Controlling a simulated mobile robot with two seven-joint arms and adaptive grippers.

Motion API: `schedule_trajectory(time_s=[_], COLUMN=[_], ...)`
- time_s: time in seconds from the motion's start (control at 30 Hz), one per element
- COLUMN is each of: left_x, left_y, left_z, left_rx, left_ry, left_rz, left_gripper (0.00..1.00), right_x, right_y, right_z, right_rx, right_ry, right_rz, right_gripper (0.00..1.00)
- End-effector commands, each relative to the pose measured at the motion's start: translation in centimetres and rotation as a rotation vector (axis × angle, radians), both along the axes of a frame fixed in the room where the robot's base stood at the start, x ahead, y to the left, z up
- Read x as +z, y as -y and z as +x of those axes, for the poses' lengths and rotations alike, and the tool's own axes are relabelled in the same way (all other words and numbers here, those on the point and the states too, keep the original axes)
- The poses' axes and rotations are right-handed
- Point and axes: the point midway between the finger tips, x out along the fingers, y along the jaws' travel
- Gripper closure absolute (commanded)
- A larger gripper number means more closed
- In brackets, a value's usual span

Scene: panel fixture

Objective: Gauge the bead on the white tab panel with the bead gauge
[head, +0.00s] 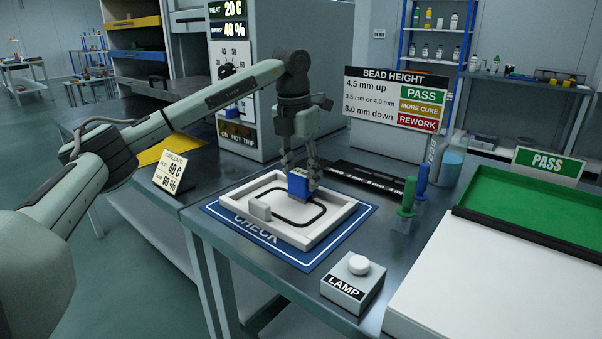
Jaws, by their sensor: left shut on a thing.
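The white tab panel (333,226) lies on the blue CHECK mat (247,228). It is a white tray-like piece with a raised rim and a pale tab block (260,208) at its left side. A black bead (323,211) runs as a rounded loop on its floor. My left gripper (301,168) comes down from above and is shut on a blue block (298,186), which looks like the bead gauge. The block is over the far part of the bead loop; I cannot tell whether it touches the bead. It hides part of the loop. My right gripper is out of view.
A LAMP box (352,283) with a white button stands at the front edge. Green (408,193) and blue (422,182) handled tools stand right of the mat. A BEAD HEIGHT sign (396,98) stands behind. A green PASS tray (535,215) is at the right.

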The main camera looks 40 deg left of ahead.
Motion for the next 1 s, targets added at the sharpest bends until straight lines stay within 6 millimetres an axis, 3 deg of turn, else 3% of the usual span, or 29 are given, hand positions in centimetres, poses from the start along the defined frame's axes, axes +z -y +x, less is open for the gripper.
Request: schedule_trajectory(time_s=[0.37, 1.0], left_x=[-0.2, 4.4], left_y=[0.1, 0.0], left_z=[-0.1, 0.0], left_rx=[-0.002, -0.001], left_ry=[-0.009, 0.000], left_rz=[0.001, -0.001], left_gripper=[0.93, 0.93], right_x=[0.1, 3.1], right_y=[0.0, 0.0], right_z=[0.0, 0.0], right_rx=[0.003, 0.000], right_ry=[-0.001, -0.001], right_rz=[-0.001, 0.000], right_gripper=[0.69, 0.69])
